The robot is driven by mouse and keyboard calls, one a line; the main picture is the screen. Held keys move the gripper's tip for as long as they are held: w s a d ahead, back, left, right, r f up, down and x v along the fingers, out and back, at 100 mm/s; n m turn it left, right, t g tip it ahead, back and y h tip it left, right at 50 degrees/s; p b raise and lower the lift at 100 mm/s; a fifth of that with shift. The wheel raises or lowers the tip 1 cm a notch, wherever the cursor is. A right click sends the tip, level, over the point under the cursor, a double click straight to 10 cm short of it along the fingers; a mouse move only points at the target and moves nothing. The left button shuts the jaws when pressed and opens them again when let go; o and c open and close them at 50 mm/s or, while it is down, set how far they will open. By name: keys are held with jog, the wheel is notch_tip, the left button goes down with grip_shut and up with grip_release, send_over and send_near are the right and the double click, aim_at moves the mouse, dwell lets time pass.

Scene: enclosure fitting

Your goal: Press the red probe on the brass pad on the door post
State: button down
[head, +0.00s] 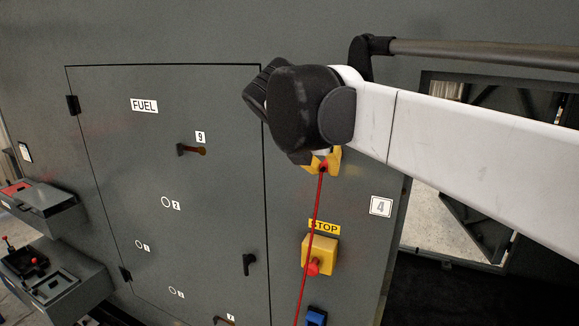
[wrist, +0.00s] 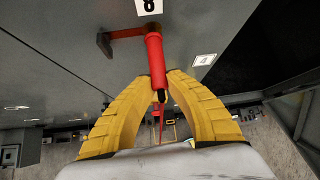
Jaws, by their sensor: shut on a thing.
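My gripper (head: 322,163) has yellow fingers and is mostly hidden behind my dark wrist in the head view. In the wrist view my gripper (wrist: 158,90) is shut on the red probe (wrist: 155,62). The probe's far end points at the grey panel, beside a dark and red handle. I cannot tell whether it touches anything. A red lead (head: 313,225) hangs from the gripper down past the stop box. I cannot make out the brass pad in either view; my arm covers part of the post.
A grey door marked FUEL (head: 144,105) is at the left, with a handle (head: 190,150) under label 9. A yellow stop box (head: 320,252) with a red button is below my gripper. A number 4 plate (head: 381,206) is on the post. An opening (head: 455,225) is at the right.

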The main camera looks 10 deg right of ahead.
jog(key=s+a, duration=0.4)
jog(key=s, duration=0.1)
jog(key=shift+s, duration=0.35)
dwell(0.3)
dwell(1.7)
